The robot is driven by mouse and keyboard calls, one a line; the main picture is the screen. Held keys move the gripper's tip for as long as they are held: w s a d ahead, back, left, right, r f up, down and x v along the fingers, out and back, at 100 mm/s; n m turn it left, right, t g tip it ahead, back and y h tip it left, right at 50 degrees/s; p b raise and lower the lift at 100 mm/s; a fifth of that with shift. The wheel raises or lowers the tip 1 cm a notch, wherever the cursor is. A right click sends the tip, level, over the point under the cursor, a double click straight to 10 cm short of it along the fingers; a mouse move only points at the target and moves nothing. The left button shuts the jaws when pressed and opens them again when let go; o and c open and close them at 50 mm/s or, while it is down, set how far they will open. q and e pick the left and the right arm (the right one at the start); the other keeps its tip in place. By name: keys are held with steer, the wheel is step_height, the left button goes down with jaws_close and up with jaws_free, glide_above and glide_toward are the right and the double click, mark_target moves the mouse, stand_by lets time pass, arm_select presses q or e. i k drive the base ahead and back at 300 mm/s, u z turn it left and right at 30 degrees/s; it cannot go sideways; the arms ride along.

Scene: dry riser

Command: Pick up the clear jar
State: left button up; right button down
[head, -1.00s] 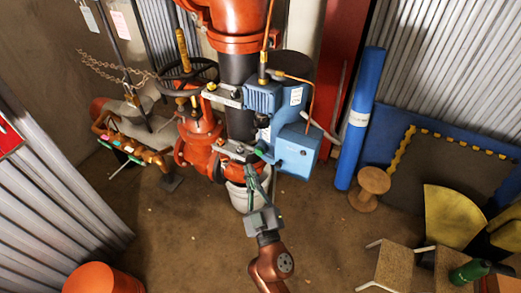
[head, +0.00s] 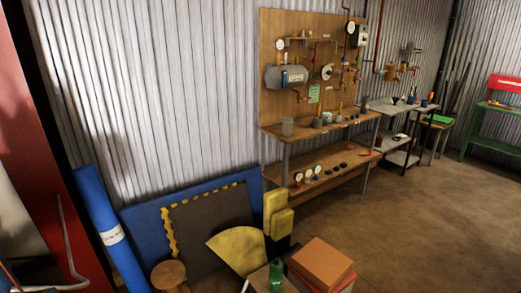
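Small fittings and gauges (head: 315,173) sit on the bench's shelves. In front are a yellow folded piece (head: 238,247), a wooden spool (head: 168,274), a green bottle (head: 276,275) and an orange-brown box (head: 321,261). Open floor (head: 400,230) lies to the right.

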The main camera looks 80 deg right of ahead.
mark_target(288, 125)
steer(key=z, duration=0.45)
steer(key=k, duration=1.1)
steer(key=z, duration=1.25)
steer(key=i, duration=1.35)
steer(key=z, duration=0.8)
steer(key=i, duration=0.45)
steer(key=z, duration=0.05)
steer(key=k, duration=1)
steer(key=z, duration=1.2)
steer(key=i, duration=4.15)
